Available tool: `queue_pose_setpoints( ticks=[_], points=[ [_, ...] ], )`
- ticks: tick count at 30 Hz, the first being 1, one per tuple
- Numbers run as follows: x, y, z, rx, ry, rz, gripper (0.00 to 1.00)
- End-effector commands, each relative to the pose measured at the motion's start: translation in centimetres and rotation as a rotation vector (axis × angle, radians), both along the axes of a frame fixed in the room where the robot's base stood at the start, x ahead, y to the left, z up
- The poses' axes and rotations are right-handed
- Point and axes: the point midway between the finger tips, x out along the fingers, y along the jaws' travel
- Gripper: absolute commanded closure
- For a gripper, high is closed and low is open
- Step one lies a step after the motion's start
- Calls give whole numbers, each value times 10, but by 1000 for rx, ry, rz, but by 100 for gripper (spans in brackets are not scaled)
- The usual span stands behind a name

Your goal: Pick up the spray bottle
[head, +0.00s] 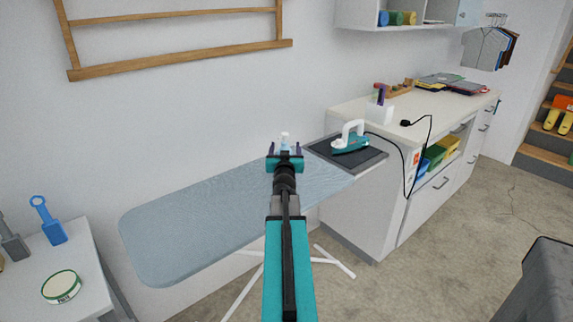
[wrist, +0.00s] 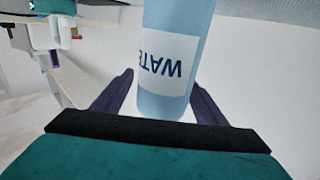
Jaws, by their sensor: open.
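The spray bottle (head: 285,138) is pale blue with a white top and stands over the ironing board in the head view, partly hidden behind my gripper (head: 285,150). In the wrist view the bottle (wrist: 174,60) appears upside down, with a white label reading "WATE". My gripper's two dark fingers (wrist: 160,95) are open, one on each side of the bottle. The bottle's base is hidden in the head view.
The blue-grey ironing board (head: 190,215) stands against the wall. A teal and white iron (head: 350,140) rests on a dark pad (head: 365,160) at its right end. A white cabinet (head: 375,215) stands right. A small white table (head: 80,265) is at lower left. A wooden rack hangs above.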

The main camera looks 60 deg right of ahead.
Motion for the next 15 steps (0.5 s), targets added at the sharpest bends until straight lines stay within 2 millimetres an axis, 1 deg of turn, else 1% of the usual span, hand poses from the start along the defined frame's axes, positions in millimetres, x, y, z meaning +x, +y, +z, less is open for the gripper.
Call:
queue_pose_setpoints(
  ticks=[12,13,15],
  points=[
    [0,0,0,0,0,0,34],
    [0,0,0,0,0,0,35],
    [0,0,0,0,0,0,47]
  ],
)
